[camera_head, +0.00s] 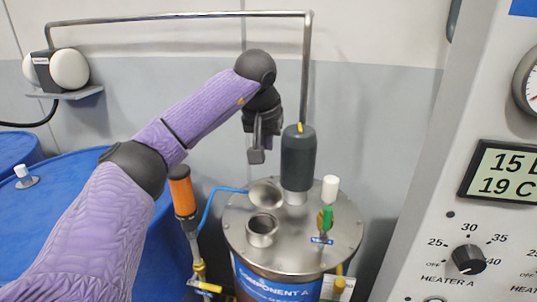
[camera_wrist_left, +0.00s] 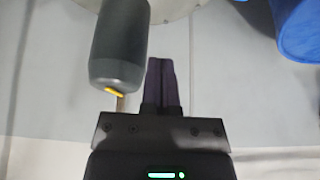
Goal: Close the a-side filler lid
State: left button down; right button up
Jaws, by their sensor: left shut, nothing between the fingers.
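The Component A tank (camera_head: 340,225) has a round steel top. Its short filler neck (camera_head: 262,236) stands open at the front left of that top. The filler lid (camera_head: 266,192), a round metal cap, is tipped up behind the neck, leaving the opening uncovered. My left gripper (camera_head: 257,157) hangs above and behind the lid, apart from it, pointing down. In the left wrist view its dark fingers (camera_wrist_left: 163,65) are together with nothing between them. The lid cannot be made out in that view. My right gripper is not in view.
A dark grey cylindrical unit (camera_head: 298,158) stands on the tank top, close right of my left gripper; it also shows in the wrist view (camera_wrist_left: 120,45). A green-and-white valve (camera_head: 328,205) is further right. An orange-handled tool (camera_head: 182,190) and blue drums (camera_head: 75,190) are left.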

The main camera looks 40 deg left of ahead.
aim_at(267, 192)
pick_arm(q)
jog(key=f, duration=0.2)
jog(key=f+b, duration=0.1)
jog(key=f, duration=0.2)
jog(key=f+b, duration=0.1)
jog(key=f, duration=0.2)
jog(key=shift+w+a, duration=0.15)
jog(key=shift+w, duration=0.1)
jog(key=shift+s+d, duration=0.3)
jog(key=shift+s, duration=0.2)
jog(key=shift+f, duration=0.1)
